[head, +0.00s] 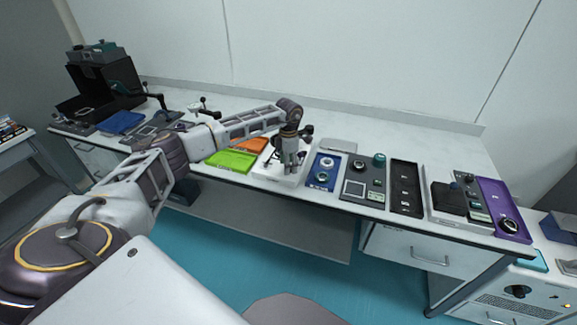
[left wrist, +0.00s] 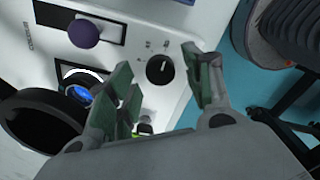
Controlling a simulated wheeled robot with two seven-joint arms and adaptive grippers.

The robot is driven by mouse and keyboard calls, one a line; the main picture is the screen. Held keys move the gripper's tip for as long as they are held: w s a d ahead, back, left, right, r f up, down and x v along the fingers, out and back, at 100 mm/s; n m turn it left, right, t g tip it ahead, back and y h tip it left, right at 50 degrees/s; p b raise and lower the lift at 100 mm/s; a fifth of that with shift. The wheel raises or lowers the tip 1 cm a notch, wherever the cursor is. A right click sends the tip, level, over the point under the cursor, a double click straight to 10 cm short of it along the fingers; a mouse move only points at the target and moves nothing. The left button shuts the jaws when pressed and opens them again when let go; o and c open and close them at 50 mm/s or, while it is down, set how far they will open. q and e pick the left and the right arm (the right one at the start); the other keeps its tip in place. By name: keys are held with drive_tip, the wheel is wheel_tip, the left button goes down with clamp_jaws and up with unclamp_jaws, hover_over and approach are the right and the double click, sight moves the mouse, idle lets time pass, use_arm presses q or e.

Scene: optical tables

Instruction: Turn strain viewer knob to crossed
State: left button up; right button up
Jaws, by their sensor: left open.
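The strain viewer is a white unit (head: 270,176) on the bench, partly hidden under my left gripper (head: 290,166) in the head view. In the left wrist view its white face carries a small black knob (left wrist: 160,69) with a white pointer line and printed marks around it. My left gripper (left wrist: 160,64) is open. Its two green-padded fingers show on either side of the knob, with nothing held. I cannot tell whether the fingers reach down to the knob's height. The mark labels are too small to read. My right gripper is not in view.
In the left wrist view, a purple knob (left wrist: 84,33) on a slot and a dark round ring with a blue lens (left wrist: 78,92) sit beside the black knob. A green tray (head: 231,160) lies left of the viewer, a blue panel (head: 322,170) right.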

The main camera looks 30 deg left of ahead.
use_arm(q)
wheel_tip(320, 180, up, 11)
idle(0.6)
idle(0.4)
